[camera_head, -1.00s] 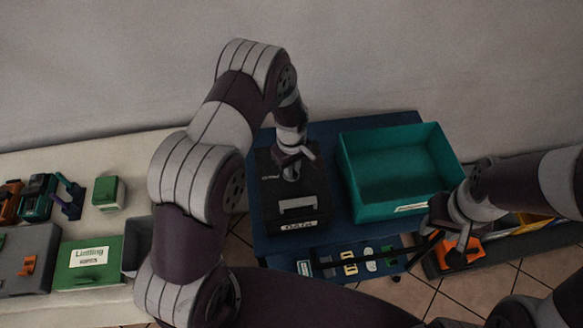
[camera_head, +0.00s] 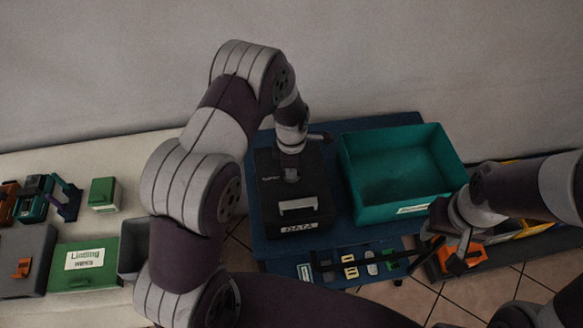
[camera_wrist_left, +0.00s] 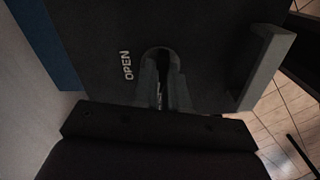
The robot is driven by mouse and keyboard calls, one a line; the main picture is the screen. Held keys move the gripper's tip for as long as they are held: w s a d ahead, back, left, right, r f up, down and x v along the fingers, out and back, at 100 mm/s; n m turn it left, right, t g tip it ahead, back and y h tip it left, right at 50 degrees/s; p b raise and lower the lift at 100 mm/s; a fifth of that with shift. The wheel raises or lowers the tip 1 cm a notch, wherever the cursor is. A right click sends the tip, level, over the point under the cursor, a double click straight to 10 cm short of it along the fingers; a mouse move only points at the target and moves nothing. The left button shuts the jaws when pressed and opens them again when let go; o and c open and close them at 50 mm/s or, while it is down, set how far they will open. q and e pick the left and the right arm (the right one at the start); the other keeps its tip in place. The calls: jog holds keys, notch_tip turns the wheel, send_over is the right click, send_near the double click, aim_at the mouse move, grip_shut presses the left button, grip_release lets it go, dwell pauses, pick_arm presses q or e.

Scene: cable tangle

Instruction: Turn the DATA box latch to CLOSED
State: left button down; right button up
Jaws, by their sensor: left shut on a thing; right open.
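The DATA box (camera_head: 315,213) is black, with a grey handle and a DATA label on its front; it stands on the blue table. My left gripper (camera_head: 291,174) points down onto its lid, behind the handle. In the left wrist view, the fingers (camera_wrist_left: 163,85) are shut on the latch (camera_wrist_left: 160,92), a small dark piece in a rounded recess. The fingers hide most of it, so its exact angle is unclear. The word OPEN (camera_wrist_left: 126,65) is printed beside the recess; no CLOSED marking is visible. My right gripper (camera_head: 434,268) is open and empty, front right of the table.
A teal bin (camera_head: 375,205) stands right of the box on the blue table (camera_head: 265,240). Several small parts lie at the table's front. A pale bench (camera_head: 110,222) at left carries green and grey boxes. A dark tray with orange and yellow items is under my right arm.

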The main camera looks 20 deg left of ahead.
pick_arm(q)
jog(key=shift+w+n, duration=0.1)
jog(key=shift+n, duration=1.1)
jog(key=shift+r, duration=0.1)
jog(key=c, duration=1.2)
grip_release()
jog(key=shift+o, duration=0.2)
notch_tip(320, 180, up, 13)
jog(key=b, duration=0.2)
jog(key=shift+f+b, duration=0.2)
jog(key=shift+b, duration=0.1)
